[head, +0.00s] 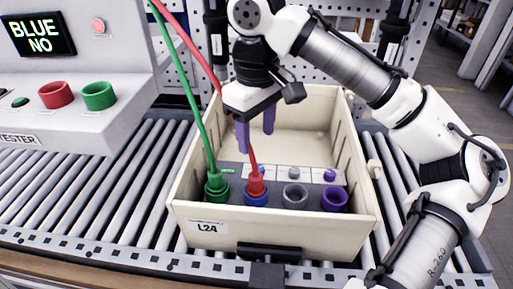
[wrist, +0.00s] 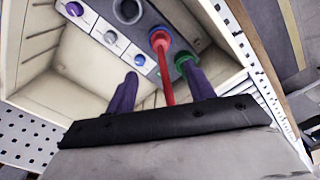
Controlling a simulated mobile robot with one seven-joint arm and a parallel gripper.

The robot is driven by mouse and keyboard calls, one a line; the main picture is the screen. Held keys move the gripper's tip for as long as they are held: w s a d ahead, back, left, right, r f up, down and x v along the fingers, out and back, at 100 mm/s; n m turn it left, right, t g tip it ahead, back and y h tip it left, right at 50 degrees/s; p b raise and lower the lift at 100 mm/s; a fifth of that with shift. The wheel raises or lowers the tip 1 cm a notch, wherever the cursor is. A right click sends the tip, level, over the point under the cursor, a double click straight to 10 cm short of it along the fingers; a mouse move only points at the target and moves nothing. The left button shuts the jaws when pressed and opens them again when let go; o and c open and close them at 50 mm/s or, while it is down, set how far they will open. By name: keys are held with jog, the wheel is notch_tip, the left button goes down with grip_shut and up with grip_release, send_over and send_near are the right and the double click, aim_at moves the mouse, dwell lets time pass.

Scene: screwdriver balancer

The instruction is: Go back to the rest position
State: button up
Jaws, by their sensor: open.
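My gripper (head: 255,130), with two purple fingers, hangs open inside the beige crate (head: 206,239), above the socket row. In the wrist view my gripper (wrist: 160,88) shows the red plug (wrist: 161,48) and its red cable between the spread fingers, which do not visibly touch them. In the head view the red plug (head: 256,179) stands in the blue socket (head: 257,198). The green plug (head: 213,182) stands in the green socket (head: 217,195). The grey socket (head: 295,196) and purple socket (head: 334,199) are empty.
A tester box (head: 75,120) at left has a screen (head: 41,35) reading "BLUE NO", and red and green sockets. The crate sits on a roller conveyor (head: 110,205). Red and green cables rise past my gripper's left side. A perforated metal panel (head: 190,50) stands behind.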

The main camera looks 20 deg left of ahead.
jog(key=shift+r, duration=0.6)
